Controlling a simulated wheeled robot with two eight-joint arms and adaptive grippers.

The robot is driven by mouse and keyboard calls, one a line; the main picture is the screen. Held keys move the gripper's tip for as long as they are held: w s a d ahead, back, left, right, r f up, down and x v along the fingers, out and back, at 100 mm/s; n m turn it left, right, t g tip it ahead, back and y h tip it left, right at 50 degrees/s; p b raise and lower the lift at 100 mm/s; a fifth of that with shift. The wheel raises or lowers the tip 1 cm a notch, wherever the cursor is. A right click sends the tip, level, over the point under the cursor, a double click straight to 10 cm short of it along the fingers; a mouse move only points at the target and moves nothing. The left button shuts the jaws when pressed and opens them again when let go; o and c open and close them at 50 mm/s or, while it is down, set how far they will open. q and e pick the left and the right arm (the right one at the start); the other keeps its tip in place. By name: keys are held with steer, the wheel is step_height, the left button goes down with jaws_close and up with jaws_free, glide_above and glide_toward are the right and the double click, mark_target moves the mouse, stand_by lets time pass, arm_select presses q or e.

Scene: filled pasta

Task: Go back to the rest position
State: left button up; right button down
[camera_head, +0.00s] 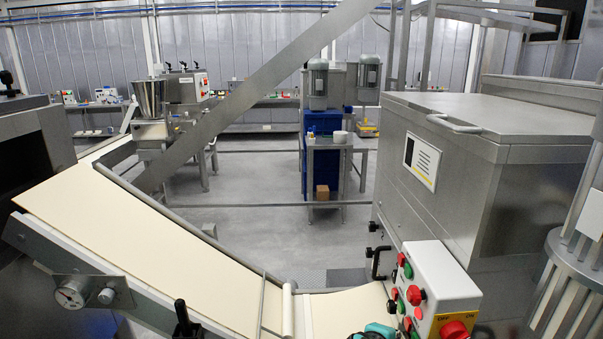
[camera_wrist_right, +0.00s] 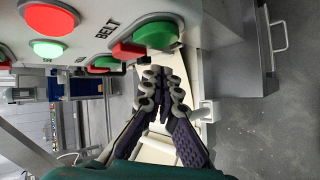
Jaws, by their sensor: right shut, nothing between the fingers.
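My right gripper (camera_wrist_right: 162,88) is shut and empty in the wrist view, with its fingertips together. It is close to the control box (camera_wrist_right: 98,32), apart from or touching I cannot tell. A green button (camera_wrist_right: 156,35) and a red button (camera_wrist_right: 128,50) by the word BELT are just beyond the fingertips. In the head view the control box (camera_head: 434,283) stands at the lower right, and a teal part of my right arm shows at the bottom edge beside it. My left gripper is not in view.
A sloping conveyor with a cream dough sheet (camera_head: 140,235) fills the lower left. A large steel machine (camera_head: 470,165) stands at the right. The floor (camera_head: 265,240) behind the conveyor is open.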

steer(key=s+a+f+m+y, duration=0.2)
steer(key=s+m+y, duration=0.1)
steer(key=s+m, duration=0.3)
steer(key=s+a+f+m+g+y, duration=0.1)
steer(key=s+m+y, duration=0.3)
steer(key=s, duration=0.5)
steer(key=shift+a+f+m, duration=0.45)
steer(key=shift+a+m, duration=0.1)
steer(key=shift+m, duration=0.55)
steer(key=shift+s+d, duration=0.1)
steer(key=shift+s, duration=0.05)
